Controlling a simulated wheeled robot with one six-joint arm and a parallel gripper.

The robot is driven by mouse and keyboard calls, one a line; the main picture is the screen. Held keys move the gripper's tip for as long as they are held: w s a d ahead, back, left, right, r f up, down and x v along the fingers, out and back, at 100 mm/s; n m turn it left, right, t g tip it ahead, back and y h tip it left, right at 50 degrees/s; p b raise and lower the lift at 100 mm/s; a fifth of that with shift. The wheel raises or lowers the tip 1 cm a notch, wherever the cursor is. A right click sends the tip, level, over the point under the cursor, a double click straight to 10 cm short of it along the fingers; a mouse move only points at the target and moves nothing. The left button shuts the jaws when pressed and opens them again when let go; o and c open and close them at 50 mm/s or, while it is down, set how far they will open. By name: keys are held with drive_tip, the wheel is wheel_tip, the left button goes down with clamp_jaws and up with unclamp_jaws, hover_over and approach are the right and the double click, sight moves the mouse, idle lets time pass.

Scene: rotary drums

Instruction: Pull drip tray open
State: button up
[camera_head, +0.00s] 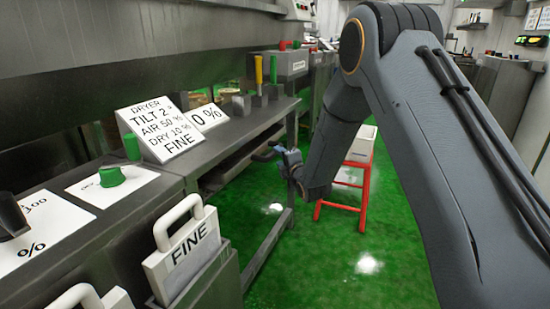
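What looks like the drip tray (232,163) is a dark, flat tray under the grey steel bench, left of centre. Its near end is in shadow. My arm reaches down from the upper right, and my gripper (272,154) is at the bench's open side, beside the tray's outer edge. The gripper is small and blue-grey here. I cannot tell whether its fingers touch the tray or how far apart they are. How far out the tray sits is also unclear.
A dryer sign (160,127) and coloured levers (259,72) stand on the bench. A plate marked FINE (187,252) sits in a holder at the front. Green floor (325,262) is clear in front.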

sight(276, 154)
drive_tip(key=x, duration=0.6)
drive_tip(key=shift+w+f+b, duration=0.1)
drive_tip(key=shift+w+b, duration=0.2)
drive_tip(key=shift+b, duration=0.1)
clamp_jaws()
